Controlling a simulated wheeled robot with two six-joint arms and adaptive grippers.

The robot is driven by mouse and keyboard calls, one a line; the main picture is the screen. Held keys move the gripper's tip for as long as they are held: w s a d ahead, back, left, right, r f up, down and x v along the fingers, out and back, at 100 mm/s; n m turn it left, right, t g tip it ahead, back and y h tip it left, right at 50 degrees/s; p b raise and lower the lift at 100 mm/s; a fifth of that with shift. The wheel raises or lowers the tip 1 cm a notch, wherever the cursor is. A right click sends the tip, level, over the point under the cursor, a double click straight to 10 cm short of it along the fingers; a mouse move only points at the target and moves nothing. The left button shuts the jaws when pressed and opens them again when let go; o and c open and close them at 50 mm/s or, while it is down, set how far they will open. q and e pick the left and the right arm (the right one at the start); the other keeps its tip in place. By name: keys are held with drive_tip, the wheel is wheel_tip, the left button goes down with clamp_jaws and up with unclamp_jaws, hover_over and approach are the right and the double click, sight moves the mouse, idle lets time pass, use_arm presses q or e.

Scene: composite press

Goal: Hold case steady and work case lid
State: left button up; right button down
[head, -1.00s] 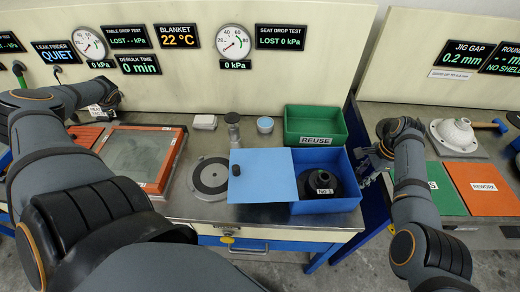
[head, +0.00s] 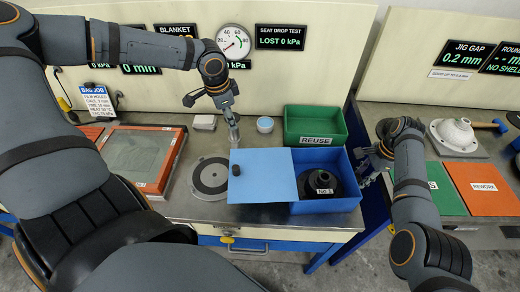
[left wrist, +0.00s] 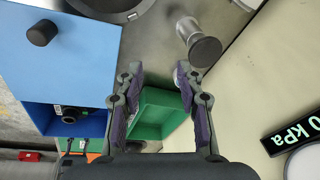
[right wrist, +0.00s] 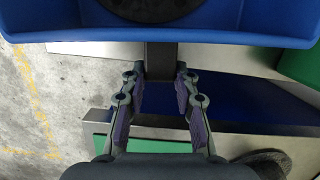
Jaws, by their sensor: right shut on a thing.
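The blue case (head: 330,206) stands near the bench's right end and also shows in the right wrist view (right wrist: 230,36). A black domed part (head: 322,181) labelled No 1 sits inside. The flat blue case lid (head: 268,178) is shifted left, covering only the case's left edge. Its black knob (head: 236,170) stands near the lid's left end; it shows in the left wrist view (left wrist: 42,32). My left gripper (head: 230,122) is open and empty, behind and above the lid. My right gripper (right wrist: 158,76) is shut on a dark tab (right wrist: 160,58) at the case's right side.
A metal canister (head: 234,138) stands by my left gripper, with a small blue-white bowl (head: 265,125) beside it. A green REUSE bin (head: 316,138) is behind the case. A grey disc (head: 210,176) lies left of the lid. A gap separates the two benches.

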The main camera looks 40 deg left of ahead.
sight(236, 167)
use_arm(q)
drive_tip(key=s+d, duration=0.3)
drive_tip(key=s+d+r+g, duration=0.1)
drive_tip(key=s+d, duration=0.2)
drive_tip(key=s+d+m+g, duration=0.1)
drive_tip(key=s+d, duration=0.3)
drive_tip(key=shift+r, duration=0.15)
drive_tip(key=shift+f, duration=3.55)
clamp_jaws()
drive_tip(key=shift+o, duration=1.2)
unclamp_jaws()
drive_tip(key=shift+r, duration=0.1)
wheel_tip(236, 167, up, 12)
